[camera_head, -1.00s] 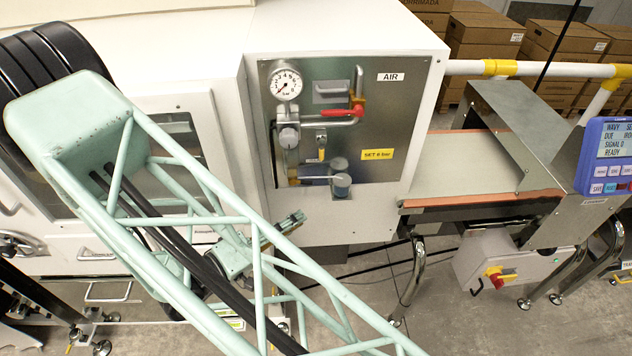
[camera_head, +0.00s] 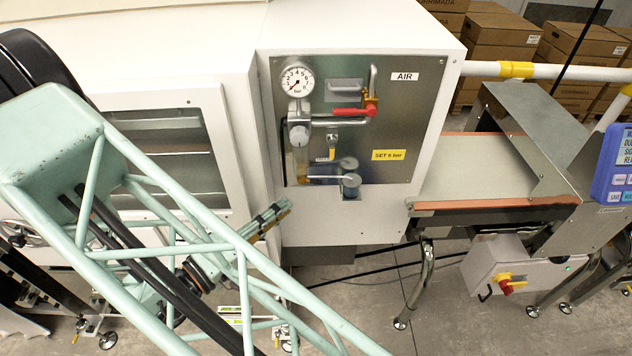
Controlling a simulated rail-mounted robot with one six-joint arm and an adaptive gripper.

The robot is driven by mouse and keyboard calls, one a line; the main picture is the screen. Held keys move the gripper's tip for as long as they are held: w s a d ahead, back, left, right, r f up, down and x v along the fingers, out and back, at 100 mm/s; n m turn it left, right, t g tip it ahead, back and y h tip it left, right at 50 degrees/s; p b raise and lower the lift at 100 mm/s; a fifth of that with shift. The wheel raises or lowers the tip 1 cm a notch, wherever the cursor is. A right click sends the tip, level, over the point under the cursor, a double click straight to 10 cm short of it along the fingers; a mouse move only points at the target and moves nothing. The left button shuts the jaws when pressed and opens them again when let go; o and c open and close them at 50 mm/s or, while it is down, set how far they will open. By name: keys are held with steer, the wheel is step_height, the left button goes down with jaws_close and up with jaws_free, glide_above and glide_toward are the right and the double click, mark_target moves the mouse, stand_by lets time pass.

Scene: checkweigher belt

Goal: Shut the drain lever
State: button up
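The steel air panel (camera_head: 400,130) is on the front of a white cabinet, with a round gauge at its upper left. A small yellow-tipped lever (camera_head: 332,153) hangs down below the pipe. A thin pale lever (camera_head: 322,178) lies level lower down, beside a grey round cap (camera_head: 350,182). No label shows which of them is the drain lever. A red-handled valve (camera_head: 347,112) lies level above them. My gripper (camera_head: 282,208) is below and left of the panel, pointing up to the right, touching none of these. Its finger gap is hard to see, partly behind my green lattice arm.
A yellow sign (camera_head: 388,155) reads SET 6 bar. A conveyor belt (camera_head: 470,180) with a steel hood and a blue display (camera_head: 614,175) stands at the right. A glazed cabinet door (camera_head: 165,150) is at the left. The space just before the panel is clear.

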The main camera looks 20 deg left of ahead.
mark_target(316, 180)
steer(key=shift+w+d, duration=0.1)
steer(key=shift+w, duration=0.05)
steer(key=shift+b+x, duration=0.45)
steer(key=shift+x, duration=6.2)
steer(key=shift+w, duration=0.1)
jaws_close()
